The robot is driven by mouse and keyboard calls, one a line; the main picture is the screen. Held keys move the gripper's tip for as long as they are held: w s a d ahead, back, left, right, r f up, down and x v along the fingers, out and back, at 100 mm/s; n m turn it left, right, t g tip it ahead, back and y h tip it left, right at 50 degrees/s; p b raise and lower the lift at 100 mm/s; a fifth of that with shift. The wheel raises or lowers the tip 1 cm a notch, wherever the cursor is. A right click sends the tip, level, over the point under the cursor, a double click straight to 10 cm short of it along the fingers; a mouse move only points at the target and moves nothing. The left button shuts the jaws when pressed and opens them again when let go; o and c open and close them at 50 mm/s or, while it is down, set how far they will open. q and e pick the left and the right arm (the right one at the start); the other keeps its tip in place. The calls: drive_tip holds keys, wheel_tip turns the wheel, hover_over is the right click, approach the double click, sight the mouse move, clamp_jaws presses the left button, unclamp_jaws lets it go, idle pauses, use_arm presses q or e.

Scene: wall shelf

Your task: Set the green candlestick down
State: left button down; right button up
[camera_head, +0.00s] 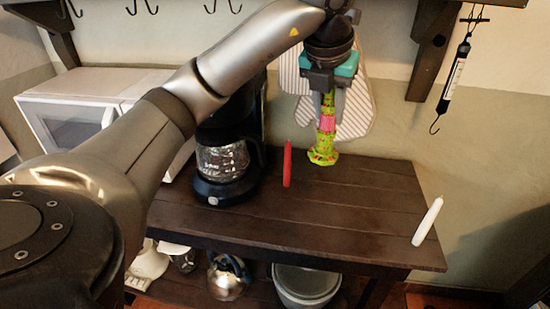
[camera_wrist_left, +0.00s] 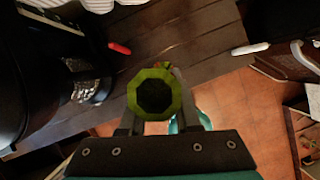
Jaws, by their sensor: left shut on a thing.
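The green candlestick (camera_head: 324,148) is yellow-green with a pink band and hangs upright from my left gripper (camera_head: 333,100). The gripper is shut on its upper part. In the head view its flared foot appears over the back of the dark wooden table (camera_head: 345,210); I cannot tell whether it touches the wood. In the left wrist view the candlestick's dark octagonal end (camera_wrist_left: 154,94) faces the camera between the fingers of the left gripper (camera_wrist_left: 155,125). My right gripper is not in view.
A black coffee maker (camera_head: 225,165) and a white microwave (camera_head: 75,100) are on the left. The tabletop between the candles is clear. A hanging scale (camera_head: 455,75) is at right.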

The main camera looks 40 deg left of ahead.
sight(323, 154)
use_arm(q)
wheel_tip(323, 154, down, 20)
drive_tip(key=b, duration=0.4)
drive_tip(key=c, duration=0.6)
unclamp_jaws()
drive_tip(key=shift+f, duration=0.1)
drive_tip(key=p+v, duration=0.2)
drive_tip(key=v, duration=1)
